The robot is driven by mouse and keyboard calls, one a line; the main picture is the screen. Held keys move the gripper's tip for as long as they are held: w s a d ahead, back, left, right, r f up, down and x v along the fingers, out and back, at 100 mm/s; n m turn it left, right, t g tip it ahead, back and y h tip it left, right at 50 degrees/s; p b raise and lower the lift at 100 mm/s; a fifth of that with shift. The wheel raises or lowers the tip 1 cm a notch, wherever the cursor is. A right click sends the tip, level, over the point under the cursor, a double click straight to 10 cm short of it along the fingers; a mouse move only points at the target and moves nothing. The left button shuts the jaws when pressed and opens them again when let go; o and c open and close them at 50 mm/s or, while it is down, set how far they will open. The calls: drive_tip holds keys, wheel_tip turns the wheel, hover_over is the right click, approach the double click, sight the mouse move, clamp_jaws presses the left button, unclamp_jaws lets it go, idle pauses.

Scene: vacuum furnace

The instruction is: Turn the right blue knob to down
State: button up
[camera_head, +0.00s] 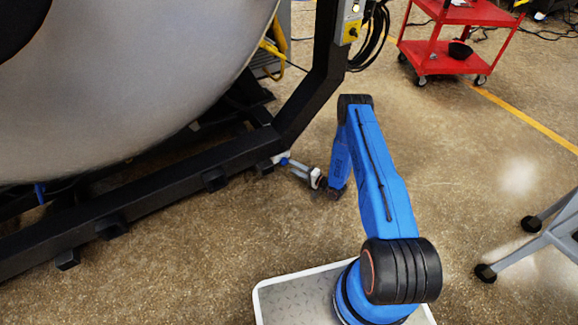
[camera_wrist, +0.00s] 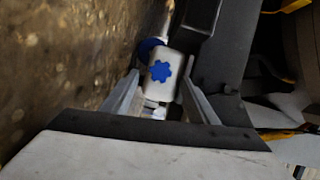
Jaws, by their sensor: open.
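The blue knob (camera_wrist: 160,71) is star-shaped and sits on the face of a white block (camera_wrist: 158,90) in the wrist view. My gripper (camera_wrist: 160,76) is open, with one finger on each side of the block. I cannot tell whether the fingers touch it. A blue round part (camera_wrist: 150,47) shows just behind the block. In the head view, my gripper (camera_head: 291,166) reaches low to a small blue part (camera_head: 284,161) beside the black frame's lower corner. Another blue part (camera_head: 40,194) shows under the vessel at far left.
The black frame (camera_head: 150,195) runs along the floor beneath the big grey vessel (camera_head: 120,90); its post (camera_head: 318,85) rises near my arm. A red cart (camera_head: 450,45) stands at the back right. A grey wheeled stand (camera_head: 540,240) is at right. Open floor lies between.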

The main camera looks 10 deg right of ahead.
sight(285, 162)
drive_tip(key=v, duration=1.1)
drive_tip(key=shift+s+d, duration=0.3)
drive_tip(key=s+a+r+n+h, duration=0.2)
drive_tip(key=a+r+n+h, duration=0.55)
drive_tip(key=n, duration=0.55)
drive_tip(key=x, duration=1.1)
drive_tip(key=f+x, duration=0.1)
drive_tip(key=x, duration=0.5)
drive_tip(key=shift+f, duration=0.15)
drive_tip(key=c, duration=1.1)
